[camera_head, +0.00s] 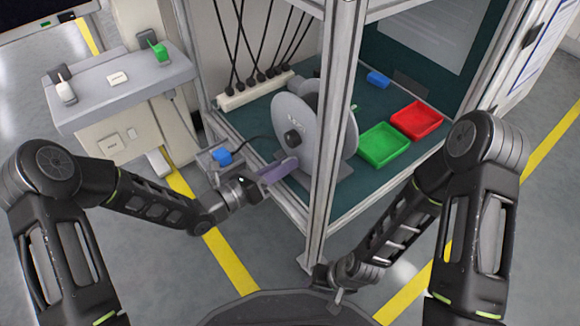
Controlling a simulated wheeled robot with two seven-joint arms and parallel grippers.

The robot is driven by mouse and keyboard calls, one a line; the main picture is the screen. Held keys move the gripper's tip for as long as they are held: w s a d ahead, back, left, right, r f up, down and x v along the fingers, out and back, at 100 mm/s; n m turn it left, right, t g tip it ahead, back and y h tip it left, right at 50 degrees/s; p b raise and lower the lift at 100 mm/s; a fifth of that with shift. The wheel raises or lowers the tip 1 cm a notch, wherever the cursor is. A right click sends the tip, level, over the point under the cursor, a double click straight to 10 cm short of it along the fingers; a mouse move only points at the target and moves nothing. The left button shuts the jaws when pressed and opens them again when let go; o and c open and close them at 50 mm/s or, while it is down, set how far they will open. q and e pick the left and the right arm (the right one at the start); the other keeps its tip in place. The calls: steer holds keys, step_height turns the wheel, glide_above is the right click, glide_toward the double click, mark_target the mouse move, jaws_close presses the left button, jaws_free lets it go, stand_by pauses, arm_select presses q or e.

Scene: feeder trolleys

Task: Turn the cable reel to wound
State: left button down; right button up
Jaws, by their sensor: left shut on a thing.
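The cable reel (339,125) stands upright on the green shelf, with pale grey discs and a dark central knob (292,138). A black cable runs from its left side to a blue plug (222,156) at the shelf's left edge. My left gripper (266,180) is at the reel's lower left, shut on a pale purple part (278,171) that reaches the near disc. The fingertips are small here, and how they meet that part is unclear. My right gripper (335,303) is low in front of the trolley post, away from the reel; its jaws are too dark to read.
A metal post (333,110) stands in front of the reel. A green tray (384,146), a red tray (417,120) and a blue block (378,79) are on the shelf. A power strip (255,91) lies behind. A grey console (122,92) stands at left.

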arm_select(q)
steer(key=shift+w+r, duration=0.1)
steer(key=shift+w, duration=0.05)
steer(key=c, duration=1.3)
jaws_free()
steer(key=shift+o, duration=0.2)
steer(key=shift+a, duration=0.1)
steer(key=p+v, duration=0.2)
steer(key=v, duration=0.5)
steer(key=shift+s+a, duration=0.25)
steer(key=shift+s, duration=0.05)
